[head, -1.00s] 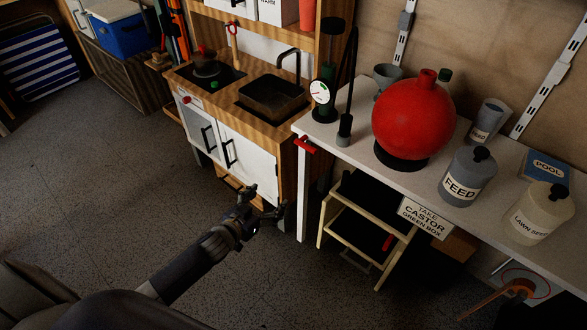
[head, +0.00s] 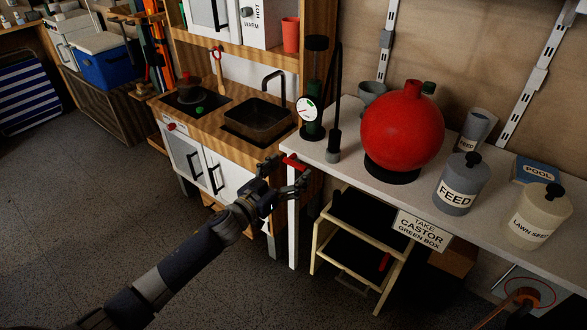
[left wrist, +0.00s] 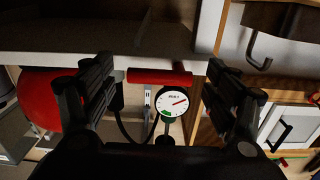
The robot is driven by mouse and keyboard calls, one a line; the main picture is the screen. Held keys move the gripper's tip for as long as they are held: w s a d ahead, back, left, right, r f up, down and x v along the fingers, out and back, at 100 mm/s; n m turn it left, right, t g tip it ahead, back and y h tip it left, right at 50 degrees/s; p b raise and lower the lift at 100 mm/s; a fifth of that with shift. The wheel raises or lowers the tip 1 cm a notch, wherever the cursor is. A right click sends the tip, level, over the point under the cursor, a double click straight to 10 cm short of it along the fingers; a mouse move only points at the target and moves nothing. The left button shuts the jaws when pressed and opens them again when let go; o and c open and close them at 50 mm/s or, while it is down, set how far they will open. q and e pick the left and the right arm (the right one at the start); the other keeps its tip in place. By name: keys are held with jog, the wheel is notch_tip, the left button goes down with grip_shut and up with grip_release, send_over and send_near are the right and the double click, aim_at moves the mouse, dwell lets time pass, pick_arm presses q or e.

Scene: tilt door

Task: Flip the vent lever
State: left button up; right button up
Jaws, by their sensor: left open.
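A red lever (head: 294,161) sticks out at the left front corner of the white bench (head: 340,172); I take it to be the vent lever. My left gripper (head: 284,176) is open and empty, right at this corner, its fingers partly overlapping the lever in the head view. In the left wrist view, the red lever (left wrist: 160,77) lies crosswise between the spread fingers (left wrist: 160,68). I cannot tell whether they touch it. A pressure gauge (head: 307,109) on a dark green pump stands on the bench behind the lever. My right gripper is out of view.
A red round tank (head: 403,125) and a FEED jar (head: 460,184) stand on the bench. A toy kitchen (head: 220,140) is close on the left. A wooden step stool (head: 361,240) stands under the bench. The floor at left is clear.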

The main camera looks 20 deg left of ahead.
pick_arm(q)
jog(key=shift+x, duration=1.15)
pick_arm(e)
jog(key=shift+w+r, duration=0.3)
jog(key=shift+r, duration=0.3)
pick_arm(q)
jog(key=shift+c, duration=0.6)
jog(key=c, duration=1)
jog(key=shift+o, duration=0.2)
